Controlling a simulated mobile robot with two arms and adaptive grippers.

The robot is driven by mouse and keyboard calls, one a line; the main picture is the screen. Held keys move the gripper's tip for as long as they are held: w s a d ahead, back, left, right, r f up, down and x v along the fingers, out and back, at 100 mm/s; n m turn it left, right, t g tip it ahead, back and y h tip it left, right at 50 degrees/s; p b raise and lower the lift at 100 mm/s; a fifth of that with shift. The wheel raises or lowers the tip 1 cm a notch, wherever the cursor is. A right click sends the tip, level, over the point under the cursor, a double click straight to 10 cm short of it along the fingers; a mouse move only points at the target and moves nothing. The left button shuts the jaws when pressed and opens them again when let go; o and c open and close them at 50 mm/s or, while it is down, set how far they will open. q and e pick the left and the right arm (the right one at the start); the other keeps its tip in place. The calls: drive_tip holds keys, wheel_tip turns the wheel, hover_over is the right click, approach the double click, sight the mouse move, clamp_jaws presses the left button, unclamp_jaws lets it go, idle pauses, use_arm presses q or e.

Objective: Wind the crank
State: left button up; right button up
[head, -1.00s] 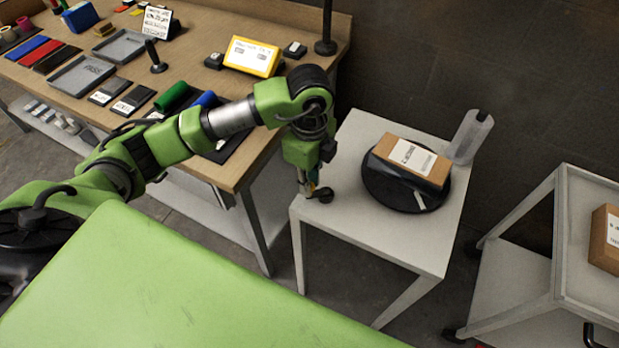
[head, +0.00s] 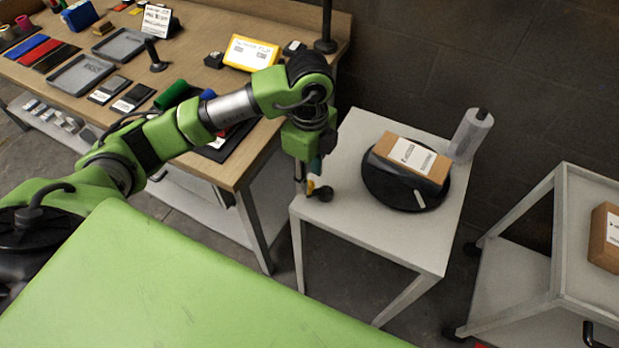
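The crank shows as a small dark knob (head: 324,194) at the near left corner of the white table (head: 385,244); its arm is mostly hidden by my gripper. My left gripper (head: 309,186) points down right beside the knob, with a bit of yellow at its tip. The fingers are too small and covered to tell whether they are open, shut or touching the knob. A black turntable (head: 385,194) sits on the table, with a brown labelled box (head: 408,160) on it. My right gripper is not in view.
A wooden workbench (head: 216,165) with trays, rolls and a yellow box (head: 250,54) stands at the left. A clear-looking roll (head: 470,135) stands behind the turntable. A grey cart (head: 515,270) with a brown box (head: 606,236) is at the right.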

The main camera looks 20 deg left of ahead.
use_arm(q)
wheel_tip(320, 180, up, 10)
idle(0.3)
drive_tip(key=shift+s+f, duration=0.1)
drive_tip(key=shift+f, duration=0.05)
idle(0.3)
